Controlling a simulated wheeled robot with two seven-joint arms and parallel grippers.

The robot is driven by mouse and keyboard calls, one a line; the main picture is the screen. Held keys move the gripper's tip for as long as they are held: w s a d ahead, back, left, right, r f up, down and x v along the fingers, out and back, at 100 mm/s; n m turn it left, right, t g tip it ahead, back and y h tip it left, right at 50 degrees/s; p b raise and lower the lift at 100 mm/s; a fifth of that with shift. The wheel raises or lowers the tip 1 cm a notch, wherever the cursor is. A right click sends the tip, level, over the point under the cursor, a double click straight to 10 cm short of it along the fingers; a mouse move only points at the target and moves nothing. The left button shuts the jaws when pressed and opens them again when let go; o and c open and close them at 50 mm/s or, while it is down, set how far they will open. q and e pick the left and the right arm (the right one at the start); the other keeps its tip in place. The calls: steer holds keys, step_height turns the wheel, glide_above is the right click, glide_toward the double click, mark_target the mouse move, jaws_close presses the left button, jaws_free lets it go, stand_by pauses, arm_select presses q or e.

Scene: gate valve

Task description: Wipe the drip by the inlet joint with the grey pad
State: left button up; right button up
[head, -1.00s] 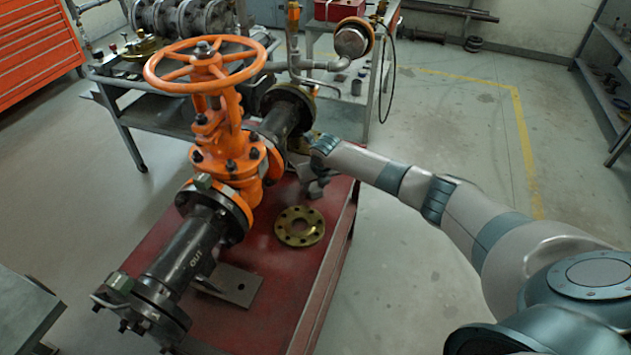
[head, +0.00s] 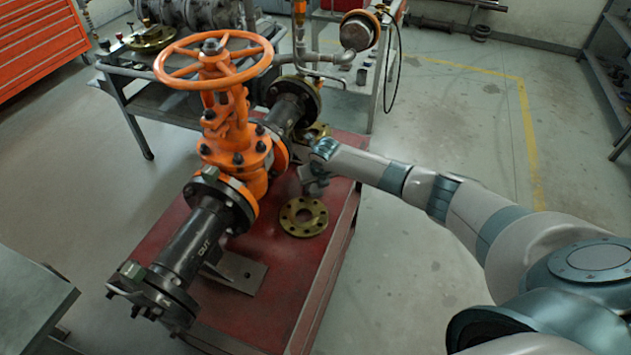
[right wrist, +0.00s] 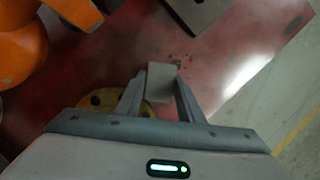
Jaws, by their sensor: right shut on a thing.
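My right gripper (head: 315,185) is low over the red bench top (head: 268,262), just behind the loose brass flange ring (head: 303,217) and to the right of the orange gate valve (head: 236,150). In the right wrist view, the gripper (right wrist: 158,88) is shut on the grey pad (right wrist: 160,76). Small dark spots (right wrist: 184,61) lie on the red surface close beside the pad; they may be the drip. Whether the pad touches the surface is unclear. The far black pipe joint (head: 293,100), opposite the OUT end, stands behind the gripper. My left gripper is out of view.
A grey bracket plate (head: 236,272) lies under the near pipe. The valve's orange handwheel (head: 213,60) rises above the bench. A steel cart (head: 165,100) with pipe parts stands behind. The floor right of the bench is open, apart from my right arm.

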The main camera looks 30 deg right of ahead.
steer(key=shift+s+a+f, duration=0.1)
steer(key=shift+s+f, duration=0.1)
steer(key=shift+w+r+p, duration=0.15)
steer(key=shift+r+p, duration=2.45)
steer(key=shift+r, duration=0.5)
steer(key=shift+r+p, duration=1.35)
steer(key=shift+r, duration=0.2)
steer(key=shift+f, duration=0.1)
steer(key=shift+f+b, duration=2.5)
steer(key=shift+f, duration=0.9)
steer(key=shift+f+b, duration=0.75)
steer(key=shift+f, duration=0.2)
steer(key=shift+d, duration=0.2)
